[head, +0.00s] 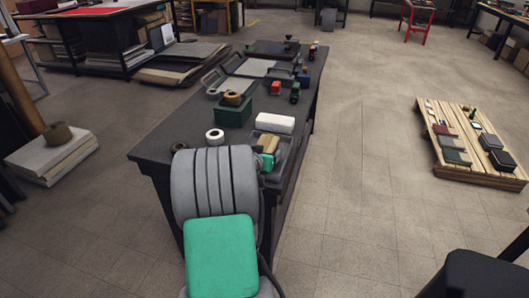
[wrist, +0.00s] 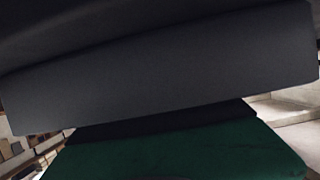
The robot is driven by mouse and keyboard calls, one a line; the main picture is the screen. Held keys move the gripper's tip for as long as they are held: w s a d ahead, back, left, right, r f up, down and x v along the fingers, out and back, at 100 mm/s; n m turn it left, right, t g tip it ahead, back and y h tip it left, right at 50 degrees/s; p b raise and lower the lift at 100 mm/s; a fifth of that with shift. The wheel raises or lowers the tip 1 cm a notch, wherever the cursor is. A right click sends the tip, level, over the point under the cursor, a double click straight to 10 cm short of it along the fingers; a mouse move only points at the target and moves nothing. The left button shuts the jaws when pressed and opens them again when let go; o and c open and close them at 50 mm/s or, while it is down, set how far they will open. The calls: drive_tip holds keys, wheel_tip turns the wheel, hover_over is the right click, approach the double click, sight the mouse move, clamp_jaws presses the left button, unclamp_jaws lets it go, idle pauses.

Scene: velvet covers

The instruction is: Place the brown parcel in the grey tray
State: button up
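My grey and green arm fills the lower middle, and no gripper fingers show.
The bench (head: 180,128) also holds tape rolls (head: 215,137), a green box (head: 233,113), flat shallow holders (head: 222,82) and small red and green items farther back. A wooden pallet (head: 470,172) with small items stands at right. The floor between is clear.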

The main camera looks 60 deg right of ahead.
drive_tip(key=shift+o, duration=0.5)
drive_tip(key=shift+r, duration=0.2)
drive_tip(key=v, duration=1.2)
drive_tip(key=shift+p, duration=0.35)
drive_tip(key=w+a+f+n+t+y, duration=0.15)
drive_tip(key=w+a+n+y, duration=0.35)
drive_tip(key=a, duration=0.7)
drive_tip(key=w+a+f+n+t+y, duration=0.1)
drive_tip(key=w+a+f+n+y, duration=0.2)
drive_tip(key=w+a, duration=0.7)
drive_tip(key=s+a+n+y, duration=0.3)
drive_tip(key=a, duration=0.9)
drive_tip(key=s+a+n+g+y, duration=0.3)
drive_tip(key=s+a+n, duration=0.3)
drive_tip(key=a, duration=0.6)
wheel_tip(320, 180, up, 12)
drive_tip(key=w+t+p, duration=0.1)
drive_tip(key=p, duration=0.8)
drive_tip(key=shift+w+r+m+h+p, duration=0.2)
drive_tip(key=shift+m+h+p, duration=0.1)
drive_tip(key=shift+p, duration=0.05)
